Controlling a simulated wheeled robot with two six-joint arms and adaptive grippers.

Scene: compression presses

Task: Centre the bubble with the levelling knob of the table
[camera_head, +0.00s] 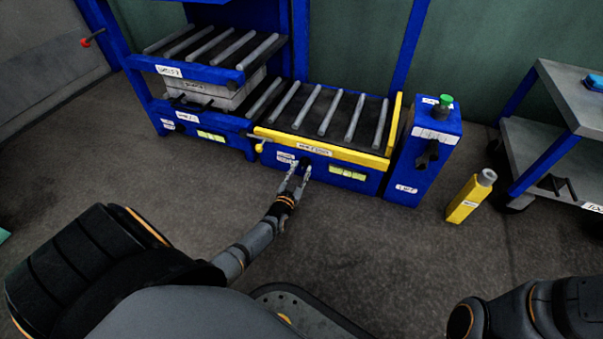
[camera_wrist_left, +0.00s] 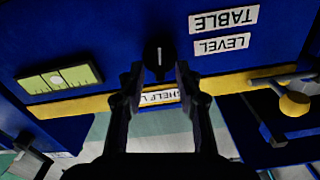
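The round black levelling knob (camera_wrist_left: 160,55) sits on the blue front of the table (camera_head: 368,187). Labels reading "TABLE" and "LEVEL" (camera_wrist_left: 222,44) are beside it in the left wrist view, which is upside down. The yellow-green bubble vial (camera_wrist_left: 59,78) is on the same blue face and also shows in the head view (camera_head: 347,173). A pale bubble seems near its middle marks, but I cannot tell if it is centred. My left gripper (camera_wrist_left: 158,72) is open, its fingertips on either side of the knob, contact unclear. My right gripper is out of view.
A yellow bar (camera_head: 330,151) runs above the knob, with a small yellow ball handle (camera_wrist_left: 294,104) to one side. A blue post with a green button (camera_head: 445,100), a yellow canister (camera_head: 468,197) and a cart (camera_head: 540,150) stand right. The floor in front is clear.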

